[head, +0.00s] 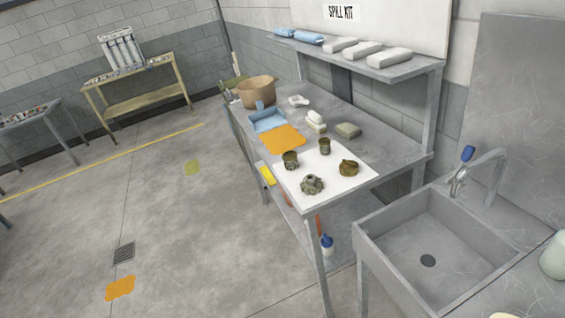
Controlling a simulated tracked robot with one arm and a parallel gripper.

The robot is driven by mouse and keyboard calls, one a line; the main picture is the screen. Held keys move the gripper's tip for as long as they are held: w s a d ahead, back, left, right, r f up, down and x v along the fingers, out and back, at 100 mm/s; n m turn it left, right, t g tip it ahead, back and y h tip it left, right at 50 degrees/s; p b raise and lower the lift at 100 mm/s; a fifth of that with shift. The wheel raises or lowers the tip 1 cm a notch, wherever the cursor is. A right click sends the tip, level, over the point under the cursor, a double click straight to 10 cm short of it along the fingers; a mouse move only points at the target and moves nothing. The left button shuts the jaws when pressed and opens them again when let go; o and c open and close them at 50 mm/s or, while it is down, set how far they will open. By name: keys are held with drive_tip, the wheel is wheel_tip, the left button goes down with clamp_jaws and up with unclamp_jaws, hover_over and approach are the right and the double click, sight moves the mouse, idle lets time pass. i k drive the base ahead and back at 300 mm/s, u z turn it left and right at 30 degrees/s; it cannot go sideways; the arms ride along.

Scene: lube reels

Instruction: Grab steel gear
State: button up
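A grey, toothed metal part that looks like the steel gear (312,185) lies near the front edge of a white sheet (327,185) on the grey workbench. Three other small parts are on the same sheet: a dark olive cylindrical part (290,160) behind and to its left, another dark cylindrical part (324,146) farther back, and a brownish round part (348,168) to its right. The gear stands apart from them, and nothing covers it. My gripper is not in view.
A sink (428,250) with a tap stands right of the bench. An orange cloth (281,138), a blue tray (267,120) and a tan bucket (256,92) sit farther back. A raised shelf (375,66) overhangs the bench's rear. The floor (190,230) at left is largely clear.

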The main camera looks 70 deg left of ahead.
sight(311, 185)
drive_tip(key=u, duration=1.45)
